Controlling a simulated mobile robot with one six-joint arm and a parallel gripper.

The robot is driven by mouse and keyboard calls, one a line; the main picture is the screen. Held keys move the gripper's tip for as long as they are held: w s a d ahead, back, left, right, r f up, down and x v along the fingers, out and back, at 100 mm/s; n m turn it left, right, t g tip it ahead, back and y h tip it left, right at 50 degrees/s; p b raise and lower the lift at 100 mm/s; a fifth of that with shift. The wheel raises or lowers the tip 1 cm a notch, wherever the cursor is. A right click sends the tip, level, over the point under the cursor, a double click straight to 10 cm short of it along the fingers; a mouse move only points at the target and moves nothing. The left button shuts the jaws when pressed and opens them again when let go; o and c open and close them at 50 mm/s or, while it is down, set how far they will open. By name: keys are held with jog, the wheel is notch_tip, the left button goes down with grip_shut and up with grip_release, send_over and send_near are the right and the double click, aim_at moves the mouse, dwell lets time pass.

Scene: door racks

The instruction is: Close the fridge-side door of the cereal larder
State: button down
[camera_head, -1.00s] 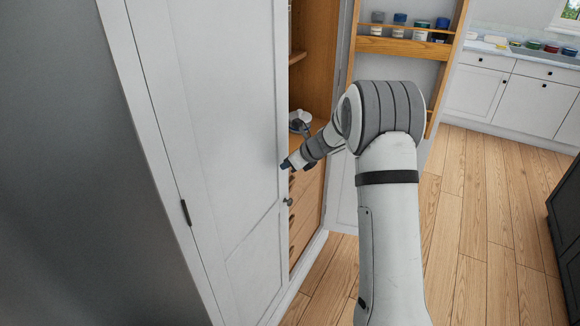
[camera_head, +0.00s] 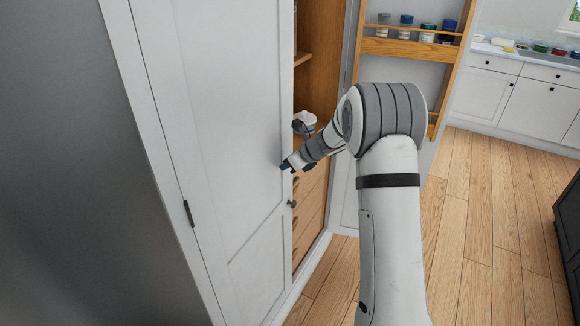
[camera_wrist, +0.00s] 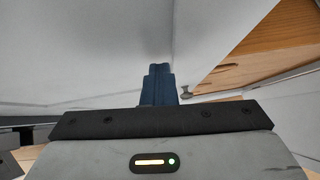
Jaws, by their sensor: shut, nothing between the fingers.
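The cereal larder has a white left door (camera_head: 225,150) beside a grey panel, with a dark hinge on its left and a round knob (camera_head: 292,203) near its free edge. This door stands across the larder's left part, shut or nearly so; I cannot tell whether a gap remains. My gripper (camera_head: 285,165) is shut and empty, its tips at the door's face near the free edge, above the knob. In the wrist view its blue fingers (camera_wrist: 158,85) are together against or just before the white door (camera_wrist: 85,50); contact is unclear. The knob also shows there (camera_wrist: 186,91).
The larder's right door (camera_head: 408,65) stands open, with wooden racks of jars. Wooden drawers (camera_head: 309,205) and a white-and-grey item (camera_head: 304,122) show inside the larder. The wooden floor (camera_head: 480,220) is clear on the right. A dark cabinet (camera_head: 570,215) stands at the right edge.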

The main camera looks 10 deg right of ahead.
jog(key=s+d+f+b+v, duration=0.1)
jog(key=d+f+b+v, duration=0.1)
jog(key=v, duration=1.1)
jog(key=s+d+r+m+t+h, duration=0.2)
jog(key=r+m+t+h, duration=0.1)
jog(key=r+m, duration=0.55)
jog(key=s+d+r+m+t+h, duration=0.15)
jog(key=r+m+t+h, duration=0.3)
jog(key=m, duration=0.75)
jog(key=s+d+f+m+g+h, duration=0.2)
jog(key=s+m+g+h, duration=0.15)
jog(key=s+m, duration=0.95)
jog(key=s+a+f+m+g+y, duration=0.1)
jog(key=s+a+f+m+g, duration=0.1)
jog(key=s+m, duration=0.2)
jog(key=s+a+f+m+g+y, duration=0.2)
jog(key=s+a+f+m, duration=0.1)
jog(key=s, duration=0.6)
jog(key=s+a+f+m+g+y, duration=0.1)
jog(key=s+a+f+m+g, duration=0.1)
jog(key=s+m, duration=0.3)
jog(key=shift+s+a+f+g, duration=0.3)
jog(key=shift+s+a+f, duration=0.45)
jog(key=shift+s, duration=0.25)
